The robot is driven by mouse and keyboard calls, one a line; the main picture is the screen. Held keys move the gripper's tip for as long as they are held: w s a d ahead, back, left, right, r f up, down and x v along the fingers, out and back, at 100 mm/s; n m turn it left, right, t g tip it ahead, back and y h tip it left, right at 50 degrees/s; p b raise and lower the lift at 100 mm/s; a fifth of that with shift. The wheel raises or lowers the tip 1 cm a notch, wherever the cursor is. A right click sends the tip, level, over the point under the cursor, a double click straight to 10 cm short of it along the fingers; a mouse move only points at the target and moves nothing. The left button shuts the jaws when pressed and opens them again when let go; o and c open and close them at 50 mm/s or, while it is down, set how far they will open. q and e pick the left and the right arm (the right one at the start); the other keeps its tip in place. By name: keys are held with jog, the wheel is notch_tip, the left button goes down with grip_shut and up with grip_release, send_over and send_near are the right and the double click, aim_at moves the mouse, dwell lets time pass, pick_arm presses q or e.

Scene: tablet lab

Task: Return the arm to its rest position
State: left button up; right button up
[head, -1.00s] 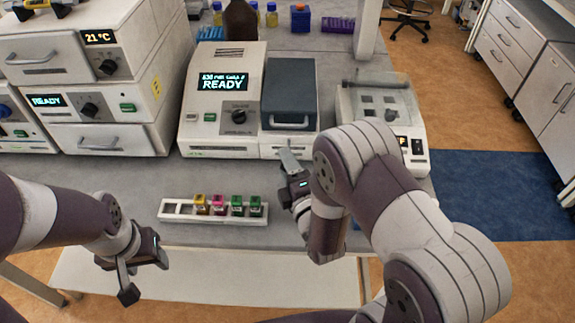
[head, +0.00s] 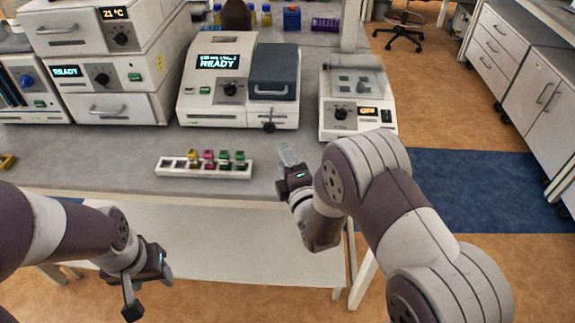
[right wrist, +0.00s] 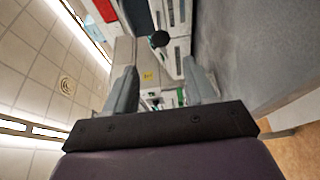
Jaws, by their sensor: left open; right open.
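My right gripper (head: 288,158) is open and empty in the head view. It hangs over the bench near its front edge, to the right of the white vial rack and apart from it. In the right wrist view its two grey fingers (right wrist: 161,82) stand wide apart with nothing between them. My left gripper (head: 150,288) is open and empty, low at the left in front of the bench. My right upper arm and elbow cover the lower right of the head view.
The white rack (head: 170,168) holds several vials with yellow, pink and green caps. Behind it stand a READY instrument (head: 212,95) with a dark lid, a balance-like device (head: 355,115) and stacked units (head: 105,75). The blue floor mat (head: 470,190) is clear.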

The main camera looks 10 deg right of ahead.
jog(key=shift+w+f, duration=0.1)
jog(key=shift+w, duration=0.1)
jog(key=shift+s, duration=0.1)
jog(key=shift+w+d+m+g, duration=0.2)
jog(key=shift+d+m+g, duration=0.05)
jog(key=shift+m+g, duration=0.6)
jog(key=s+m+g, duration=0.1)
jog(key=m, duration=0.1)
jog(key=s+d+m+g, duration=0.1)
jog(key=m+g, duration=0.1)
jog(key=s+d+f+m+g+h+p, duration=0.1)
jog(key=m+g, duration=0.1)
jog(key=shift+s+d+m, duration=0.15)
jog(key=shift+s+m, duration=0.05)
jog(key=shift+m, duration=0.05)
jog(key=s+d+r+m+g+h, duration=0.1)
jog(key=s+d+m+g, duration=0.2)
jog(key=s+m+g, duration=0.7)
jog(key=s+m, duration=0.1)
jog(key=s, duration=0.8)
jog(key=shift+s+d+r+p, duration=0.15)
jog(key=shift+s+p, duration=0.1)
jog(key=shift+p, duration=0.05)
